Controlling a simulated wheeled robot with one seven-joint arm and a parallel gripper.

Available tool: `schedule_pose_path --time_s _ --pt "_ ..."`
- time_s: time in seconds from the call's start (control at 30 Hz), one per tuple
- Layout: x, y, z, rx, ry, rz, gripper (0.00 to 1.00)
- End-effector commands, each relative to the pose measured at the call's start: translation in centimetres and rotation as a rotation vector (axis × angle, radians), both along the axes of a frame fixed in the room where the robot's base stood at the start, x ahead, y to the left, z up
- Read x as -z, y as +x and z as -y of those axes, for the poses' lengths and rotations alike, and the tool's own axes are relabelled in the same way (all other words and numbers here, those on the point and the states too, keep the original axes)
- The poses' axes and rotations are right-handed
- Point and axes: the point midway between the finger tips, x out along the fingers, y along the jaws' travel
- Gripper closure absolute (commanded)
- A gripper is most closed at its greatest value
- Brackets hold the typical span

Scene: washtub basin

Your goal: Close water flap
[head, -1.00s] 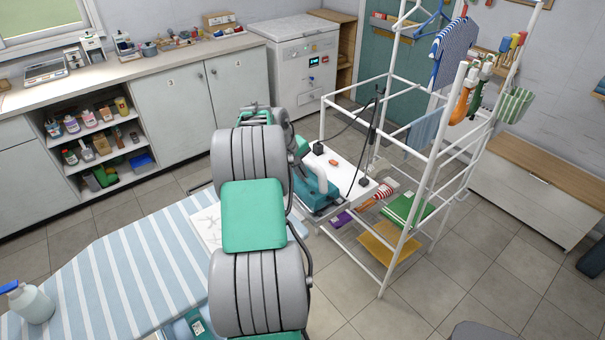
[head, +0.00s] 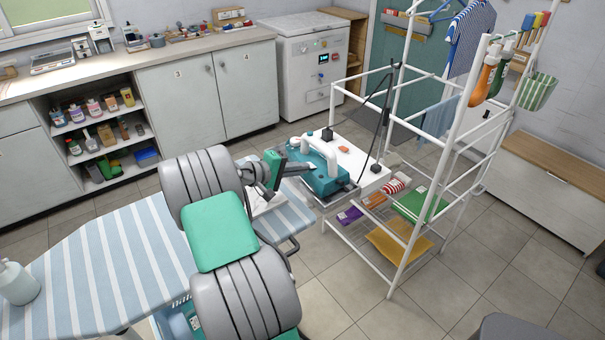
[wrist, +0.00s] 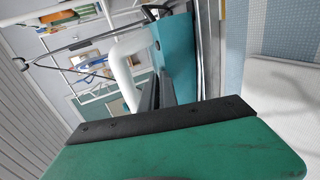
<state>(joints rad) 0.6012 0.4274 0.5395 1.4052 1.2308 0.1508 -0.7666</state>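A teal steam iron unit (head: 328,183) with a white curved handle (head: 318,146) sits on the white top of the rack. In the wrist view its teal body (wrist: 176,48) and white handle (wrist: 124,68) show just past my fingers. I cannot make out the water flap or its position. My gripper (head: 311,168) reaches in from the left, level and pointing right, with its tips at the iron's near-left side. In the wrist view my dark fingers (wrist: 162,88) look close together with nothing seen between them. Whether they touch the iron is unclear.
A striped ironing board (head: 110,255) lies below and left of my arm. The white rack (head: 405,250) has upright posts, a dark cord (head: 383,125) and hanging cloths right of the iron. Packets and folded cloths lie on its lower shelf.

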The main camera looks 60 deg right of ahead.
Motion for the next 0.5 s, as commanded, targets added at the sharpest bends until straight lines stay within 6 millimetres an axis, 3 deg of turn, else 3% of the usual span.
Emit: schedule_pose_path --time_s 0.03,0.5 --pt "1.04 0.15 -0.09 -0.003 -0.029 -0.016 1.0" --pt "1.5 0.18 -0.28 0.0 -0.194 -0.098 1.0"
